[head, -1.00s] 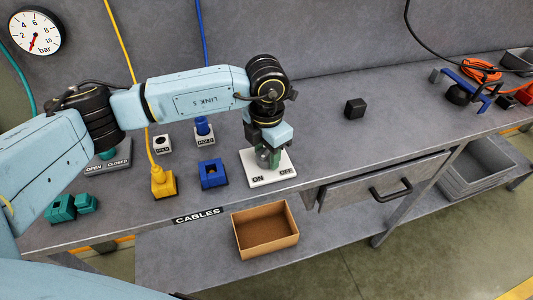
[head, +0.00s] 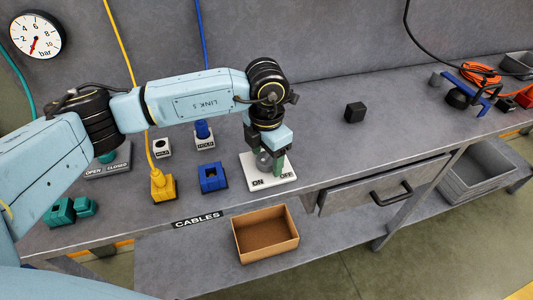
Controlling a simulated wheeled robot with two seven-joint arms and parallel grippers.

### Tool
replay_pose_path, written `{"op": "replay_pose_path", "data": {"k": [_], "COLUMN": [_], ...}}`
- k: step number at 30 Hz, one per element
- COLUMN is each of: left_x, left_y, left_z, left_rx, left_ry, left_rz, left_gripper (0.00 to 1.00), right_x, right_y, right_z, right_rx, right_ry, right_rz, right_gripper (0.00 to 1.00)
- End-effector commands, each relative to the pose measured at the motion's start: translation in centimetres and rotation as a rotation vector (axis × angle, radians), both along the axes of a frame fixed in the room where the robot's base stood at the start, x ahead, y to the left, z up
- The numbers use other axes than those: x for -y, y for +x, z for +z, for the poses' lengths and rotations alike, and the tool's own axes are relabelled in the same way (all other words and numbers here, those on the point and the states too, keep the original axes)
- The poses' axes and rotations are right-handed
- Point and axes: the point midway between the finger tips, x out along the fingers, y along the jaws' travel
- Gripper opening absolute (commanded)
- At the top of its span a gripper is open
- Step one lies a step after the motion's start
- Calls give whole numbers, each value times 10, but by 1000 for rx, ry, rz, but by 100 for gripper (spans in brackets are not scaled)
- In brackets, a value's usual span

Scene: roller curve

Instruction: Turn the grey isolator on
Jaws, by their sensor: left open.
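The grey isolator (head: 263,160) stands on a white plate (head: 258,186) marked ON at its left and OFF at its right, on the bench top. My left gripper (head: 270,163) points down over the plate, with its fingers on either side of the isolator's grey round part. It is open; whether a finger touches the isolator I cannot tell. The gripper hides part of the isolator, so its exact setting is not clear. My right gripper is not in view.
Left of the plate stand a blue socket (head: 212,178) and a yellow plug (head: 162,186) with its cable rising. A black cube (head: 355,112) lies to the right. A cardboard box (head: 265,234) sits below the front edge. The bench right of the plate is mostly clear.

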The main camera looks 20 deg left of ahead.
Motion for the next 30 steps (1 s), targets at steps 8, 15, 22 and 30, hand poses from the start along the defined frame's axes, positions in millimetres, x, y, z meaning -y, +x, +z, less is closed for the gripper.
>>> {"op": "replay_pose_path", "data": {"k": [8, 15, 22, 30], "left_x": [0, 0, 0, 0], "left_y": [1, 1, 0, 0], "left_z": [29, 84, 122, 134], "left_rx": [4, 4, 2, -1], "left_ry": [-1, -2, -1, -1], "left_rz": [-1, -1, 0, 0], "left_gripper": [66, 66, 66, 66], "right_x": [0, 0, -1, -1], "right_y": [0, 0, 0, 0], "right_z": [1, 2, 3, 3], "right_rx": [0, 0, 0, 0], "right_ry": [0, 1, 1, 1], "right_rz": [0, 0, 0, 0], "right_gripper": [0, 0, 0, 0]}}
